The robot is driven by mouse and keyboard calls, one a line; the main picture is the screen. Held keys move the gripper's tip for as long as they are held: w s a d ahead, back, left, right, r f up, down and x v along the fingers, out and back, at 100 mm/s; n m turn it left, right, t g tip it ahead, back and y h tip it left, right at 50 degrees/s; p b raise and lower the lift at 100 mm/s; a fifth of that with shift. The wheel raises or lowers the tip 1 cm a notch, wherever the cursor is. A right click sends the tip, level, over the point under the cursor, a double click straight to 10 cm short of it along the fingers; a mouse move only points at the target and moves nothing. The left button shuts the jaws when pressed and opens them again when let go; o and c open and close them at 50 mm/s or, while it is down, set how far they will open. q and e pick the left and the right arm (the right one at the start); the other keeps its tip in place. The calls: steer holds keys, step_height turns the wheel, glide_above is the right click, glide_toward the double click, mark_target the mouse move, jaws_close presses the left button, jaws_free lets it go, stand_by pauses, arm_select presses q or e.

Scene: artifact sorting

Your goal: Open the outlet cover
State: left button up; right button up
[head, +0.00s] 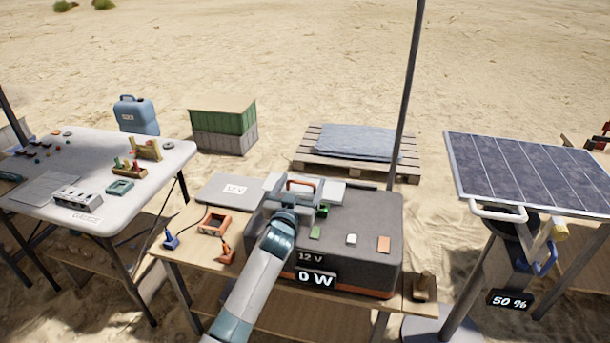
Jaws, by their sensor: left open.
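A dark grey power box (375,230) stands on the wooden table, with "12 V" and "0 W" labels on its front. My left gripper (302,186) is over the back left part of its top, fingers apart. An orange-brown handle (303,182) shows between or just behind the fingers; I cannot tell whether they touch it. A small green piece (322,211) shows just right of the gripper. The gripper and arm hide much of the box's left top, so I cannot make out the outlet cover clearly. My right gripper is not in view.
An orange frame (214,222), a blue clamp (171,240) and a grey "12 V" case (228,190) lie left of the box. A solar panel (530,170) stands at right. A pole (408,90) rises behind the box. A white table (150,180) with small parts is at left.

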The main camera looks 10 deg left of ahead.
arm_select(q)
steer(key=w, duration=0.3)
steer(key=shift+w, duration=0.55)
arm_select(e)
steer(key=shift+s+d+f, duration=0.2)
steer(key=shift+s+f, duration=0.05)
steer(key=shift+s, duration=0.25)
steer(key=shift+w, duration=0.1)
arm_select(q)
steer(key=c, duration=1.2)
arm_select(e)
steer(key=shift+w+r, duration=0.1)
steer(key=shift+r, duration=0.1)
